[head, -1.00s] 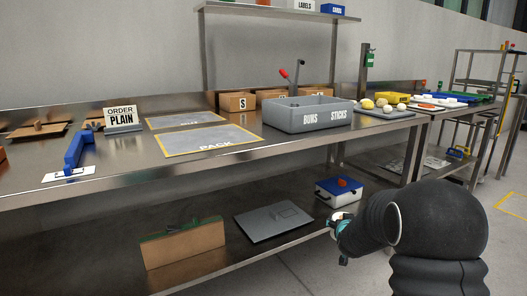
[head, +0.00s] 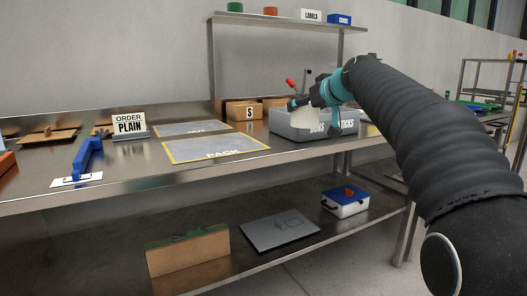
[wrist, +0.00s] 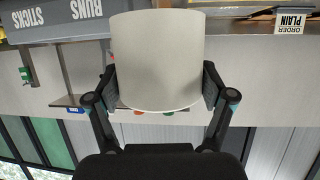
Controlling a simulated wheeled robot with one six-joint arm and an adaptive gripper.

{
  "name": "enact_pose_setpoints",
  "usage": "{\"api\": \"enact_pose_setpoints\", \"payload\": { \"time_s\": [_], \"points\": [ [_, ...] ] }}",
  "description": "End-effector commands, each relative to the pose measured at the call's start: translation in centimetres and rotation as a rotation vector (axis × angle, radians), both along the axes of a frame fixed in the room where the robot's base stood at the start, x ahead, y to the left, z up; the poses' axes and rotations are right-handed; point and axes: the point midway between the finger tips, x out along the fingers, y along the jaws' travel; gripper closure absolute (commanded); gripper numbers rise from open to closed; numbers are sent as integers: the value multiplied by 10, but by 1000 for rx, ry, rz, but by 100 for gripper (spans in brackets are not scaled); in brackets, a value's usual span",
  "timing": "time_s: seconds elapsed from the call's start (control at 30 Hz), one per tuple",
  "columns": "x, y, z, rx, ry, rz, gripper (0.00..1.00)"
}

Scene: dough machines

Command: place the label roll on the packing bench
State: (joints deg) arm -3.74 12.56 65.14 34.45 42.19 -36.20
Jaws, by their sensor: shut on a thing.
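The label roll is a plain off-white cylinder (wrist: 157,60) that fills the upper middle of the wrist view. My gripper (wrist: 160,88) is shut on it, with one finger on each side. In the head view my gripper (head: 303,104) is above the packing bench, in front of the grey bin. The packing bench (head: 130,172) is a long steel table with a lower shelf. The roll appears held up, apart from the bench top.
A yellow-edged PACK mat (head: 214,149) lies left of the roll. The grey BUNS/STICKS bin (head: 290,126) stands behind it. The ORDER PLAIN sign (head: 129,124) and a blue tool (head: 88,158) stand farther left. Bare steel shows along the front edge.

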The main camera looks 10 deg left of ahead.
Motion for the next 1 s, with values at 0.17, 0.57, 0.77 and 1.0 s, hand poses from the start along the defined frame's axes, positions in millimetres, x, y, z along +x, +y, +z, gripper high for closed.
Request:
{"api": "enact_pose_setpoints", "payload": {
  "time_s": [0.17, 0.57, 0.77, 1.0],
  "points": [
    [-27, 23, 21, -1, -5, 84, 67],
    [7, 63, -6, -2, -1, 109, 67],
    [37, 87, -29, -2, -1, 108, 67],
    [56, 101, -43, -1, -4, 106, 67]
  ]
}}
